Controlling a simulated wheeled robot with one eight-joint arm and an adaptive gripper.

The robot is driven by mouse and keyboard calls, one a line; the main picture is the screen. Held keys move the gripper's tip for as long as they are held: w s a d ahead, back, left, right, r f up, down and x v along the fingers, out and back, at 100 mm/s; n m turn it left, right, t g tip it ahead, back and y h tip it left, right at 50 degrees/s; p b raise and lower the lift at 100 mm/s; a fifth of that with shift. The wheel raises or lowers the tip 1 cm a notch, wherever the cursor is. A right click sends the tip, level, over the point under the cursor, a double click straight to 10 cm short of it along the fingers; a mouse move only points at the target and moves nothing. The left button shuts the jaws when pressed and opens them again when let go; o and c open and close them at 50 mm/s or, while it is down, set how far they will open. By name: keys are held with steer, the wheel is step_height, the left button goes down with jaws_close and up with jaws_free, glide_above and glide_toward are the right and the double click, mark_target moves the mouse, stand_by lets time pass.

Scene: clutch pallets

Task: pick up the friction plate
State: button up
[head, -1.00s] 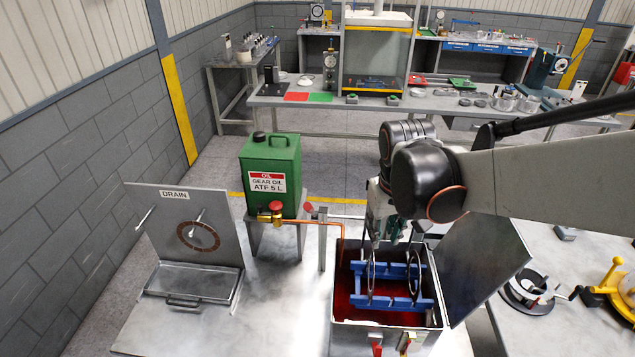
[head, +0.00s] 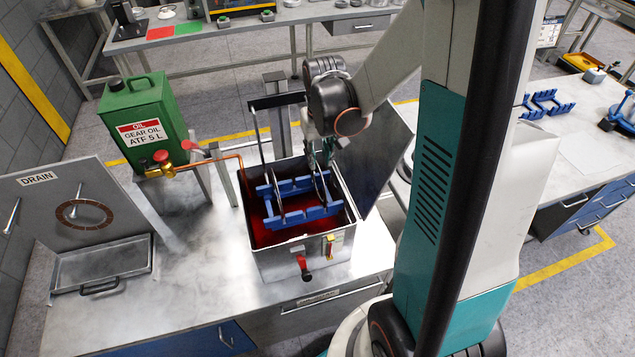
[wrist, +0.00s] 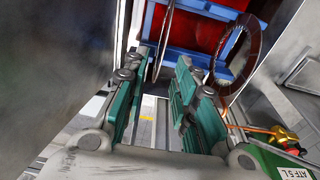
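A brown friction plate (head: 84,214) hangs on the upright DRAIN board at the left in the head view. The open metal box (head: 251,240) holds red oil and a blue rack (head: 268,192). In the wrist view a brown-rimmed ring (wrist: 214,76) stands right of my fingers. Contact cannot be told.
A dark handle (head: 278,101) on thin rods rises over the box. The box's raised lid (head: 372,150) stands close on the right. A copper pipe (head: 215,158) runs from the green oil can (head: 140,120) to the box. A drip tray (head: 105,262) lies at left.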

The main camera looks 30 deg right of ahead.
steer(key=shift+w+f, duration=0.1)
steer(key=shift+f, duration=2.6)
jaws_close()
